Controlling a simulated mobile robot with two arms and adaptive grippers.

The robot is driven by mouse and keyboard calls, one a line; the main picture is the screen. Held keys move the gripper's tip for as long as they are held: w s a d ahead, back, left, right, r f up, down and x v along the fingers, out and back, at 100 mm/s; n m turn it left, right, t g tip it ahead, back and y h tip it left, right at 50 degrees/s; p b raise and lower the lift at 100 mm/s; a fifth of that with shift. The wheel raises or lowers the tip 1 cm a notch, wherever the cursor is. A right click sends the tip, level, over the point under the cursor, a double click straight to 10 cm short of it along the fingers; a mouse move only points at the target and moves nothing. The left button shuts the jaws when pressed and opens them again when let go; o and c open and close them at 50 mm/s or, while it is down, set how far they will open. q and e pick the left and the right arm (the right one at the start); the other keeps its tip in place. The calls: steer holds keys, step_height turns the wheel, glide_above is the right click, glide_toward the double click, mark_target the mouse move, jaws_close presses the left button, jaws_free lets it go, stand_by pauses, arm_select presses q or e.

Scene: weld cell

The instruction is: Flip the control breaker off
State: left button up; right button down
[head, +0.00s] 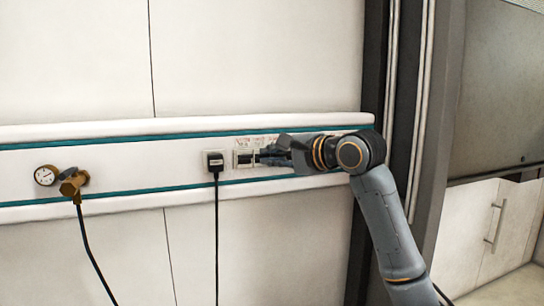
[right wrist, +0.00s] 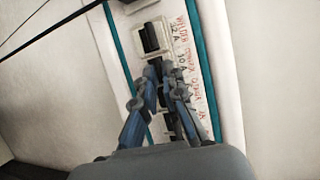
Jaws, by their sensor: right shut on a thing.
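A row of breakers sits on the white wall rail, with small labels above it. A black breaker (right wrist: 150,38) in a pale frame shows clear of my fingers in the right wrist view; it also shows in the head view (head: 245,159). My right gripper (head: 263,156) reaches in from the right, at the row just right of that breaker. In the right wrist view its fingers (right wrist: 158,74) are closed on a small dark breaker lever, mostly hidden between the tips. I cannot read which label belongs to it, or its position. My left gripper is not in view.
A black plug (head: 215,161) with a hanging cable is left of the breakers. Further left are a brass valve (head: 73,184) with a hose and a round gauge (head: 45,175). A dark post (head: 374,70) stands at the right. The wall below the rail is mostly clear.

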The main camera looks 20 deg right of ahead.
mark_target(259, 159)
step_height(259, 159, down, 4)
steer(key=n+t+y+b, duration=0.2)
steer(key=t+b, duration=0.1)
steer(key=b, duration=0.4)
steer(key=n+t+y+b, duration=0.2)
steer(key=t+b, duration=0.1)
steer(key=b, duration=0.3)
steer(key=shift+w+d+t+b, duration=0.1)
steer(key=shift+t+b, duration=0.2)
steer(key=shift+b, duration=0.05)
steer(key=shift+w+n+t+y+b, duration=0.1)
steer(key=shift+n+t+y+b, duration=0.2)
steer(key=shift+n+y+b, duration=0.35)
steer(key=c, duration=1.4)
jaws_free()
steer(key=shift+c, duration=0.2)
steer(key=v, duration=1.2)
